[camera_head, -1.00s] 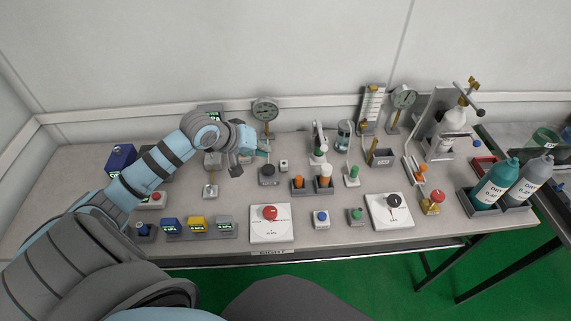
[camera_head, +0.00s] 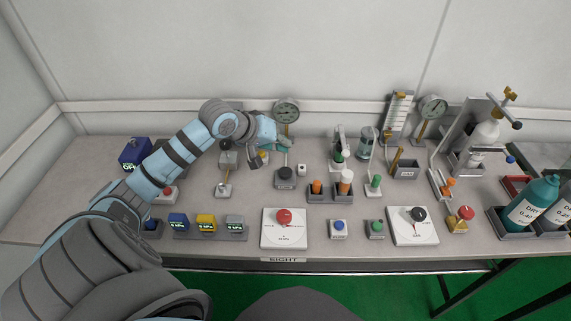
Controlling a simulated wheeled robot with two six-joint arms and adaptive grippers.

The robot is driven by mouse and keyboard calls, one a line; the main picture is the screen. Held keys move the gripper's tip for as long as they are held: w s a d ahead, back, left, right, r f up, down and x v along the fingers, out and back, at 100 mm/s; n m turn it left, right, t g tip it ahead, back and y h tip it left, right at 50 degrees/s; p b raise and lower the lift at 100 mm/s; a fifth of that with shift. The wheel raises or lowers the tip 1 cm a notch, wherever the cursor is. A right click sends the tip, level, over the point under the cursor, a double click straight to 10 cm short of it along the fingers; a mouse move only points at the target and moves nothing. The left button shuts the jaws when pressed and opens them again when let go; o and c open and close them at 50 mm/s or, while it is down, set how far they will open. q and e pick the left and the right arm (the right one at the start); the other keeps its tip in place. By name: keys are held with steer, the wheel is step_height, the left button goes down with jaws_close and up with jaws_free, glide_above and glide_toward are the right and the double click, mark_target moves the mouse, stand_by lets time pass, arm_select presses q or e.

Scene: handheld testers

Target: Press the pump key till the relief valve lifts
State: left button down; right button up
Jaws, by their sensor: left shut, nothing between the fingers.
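My left gripper (camera_head: 286,144) is shut and empty. It hangs in front of the round gauge (camera_head: 286,110) at the back of the bench, above and behind a dark grey round-topped unit (camera_head: 285,182). I see no clear contact. A small white block with a dark top (camera_head: 301,170) stands just right of that unit. No label tells me which part is the pump key or the relief valve; either may be among these small units. The gauge reading is too small to make out. My right gripper is not in view.
Orange- and white-topped bottles (camera_head: 345,185) stand in a rack to the right. Blue, yellow and grey boxes (camera_head: 206,223) sit front left.

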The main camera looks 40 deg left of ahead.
mark_target(283, 170)
arm_select(q)
step_height(283, 170, down, 4)
steer(key=b, duration=0.3)
steer(key=shift+r+b, duration=0.25)
steer(key=shift+b, duration=0.15)
steer(key=shift+f, duration=1.1)
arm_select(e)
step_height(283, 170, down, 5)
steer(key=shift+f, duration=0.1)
arm_select(q)
steer(key=shift+f, duration=0.35)
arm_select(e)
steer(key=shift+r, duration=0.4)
arm_select(q)
steer(key=shift+f, duration=0.9)
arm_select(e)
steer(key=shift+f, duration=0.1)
arm_select(q)
steer(key=shift+r+p, duration=1.25)
steer(key=shift+p, duration=0.5)
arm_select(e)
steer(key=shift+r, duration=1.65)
